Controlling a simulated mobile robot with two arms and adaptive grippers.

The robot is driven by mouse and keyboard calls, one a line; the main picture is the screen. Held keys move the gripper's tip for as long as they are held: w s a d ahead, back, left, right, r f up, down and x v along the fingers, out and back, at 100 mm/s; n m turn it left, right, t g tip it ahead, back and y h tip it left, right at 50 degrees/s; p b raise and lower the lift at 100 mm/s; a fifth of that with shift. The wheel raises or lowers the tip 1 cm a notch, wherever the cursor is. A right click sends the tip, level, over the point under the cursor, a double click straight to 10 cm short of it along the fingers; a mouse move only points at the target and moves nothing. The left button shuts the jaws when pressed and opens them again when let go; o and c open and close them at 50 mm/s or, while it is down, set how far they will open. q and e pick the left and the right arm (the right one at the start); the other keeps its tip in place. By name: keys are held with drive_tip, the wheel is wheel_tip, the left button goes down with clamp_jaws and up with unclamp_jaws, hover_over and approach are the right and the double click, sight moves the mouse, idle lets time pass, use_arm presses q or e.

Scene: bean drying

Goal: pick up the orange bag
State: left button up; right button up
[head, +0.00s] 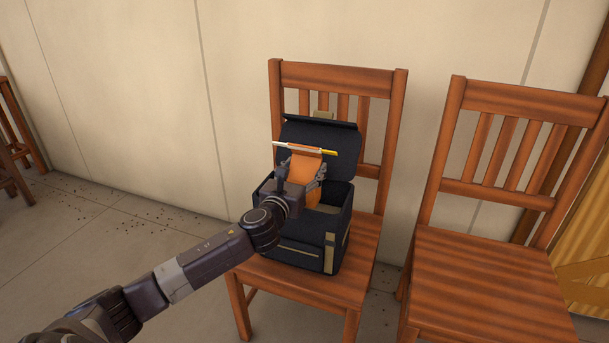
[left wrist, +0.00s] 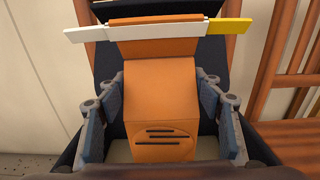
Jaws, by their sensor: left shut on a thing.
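The orange bag (head: 304,174) stands upright at the opening of a dark blue box-shaped bag (head: 323,255) on a wooden chair. A white strip with a yellow end (head: 328,152) runs across its top. In the left wrist view the orange bag (left wrist: 160,95) fills the middle, with dark slots low on its front. My left gripper (head: 301,182) reaches in from the left, its fingers on both sides of the orange bag, shut on it. The bag's lower end is hidden by the gripper and the dark bag's walls. My right gripper is not in view.
The dark bag's lid (head: 318,137) stands open against the chair back (head: 388,135). A second wooden chair (head: 490,275) stands empty to the right. A plain wall (head: 130,100) is behind. The floor (head: 110,270) at left is open, with scattered dark specks.

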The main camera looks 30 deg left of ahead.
sight(304, 150)
use_arm(q)
wheel_tip(304, 150, up, 6)
drive_tip(key=shift+f+p, duration=0.25)
drive_tip(key=shift+p, duration=0.7)
wheel_tip(304, 150, up, 9)
drive_tip(key=p, duration=0.3)
drive_tip(key=shift+f, duration=0.1)
drive_tip(key=shift+r, duration=0.45)
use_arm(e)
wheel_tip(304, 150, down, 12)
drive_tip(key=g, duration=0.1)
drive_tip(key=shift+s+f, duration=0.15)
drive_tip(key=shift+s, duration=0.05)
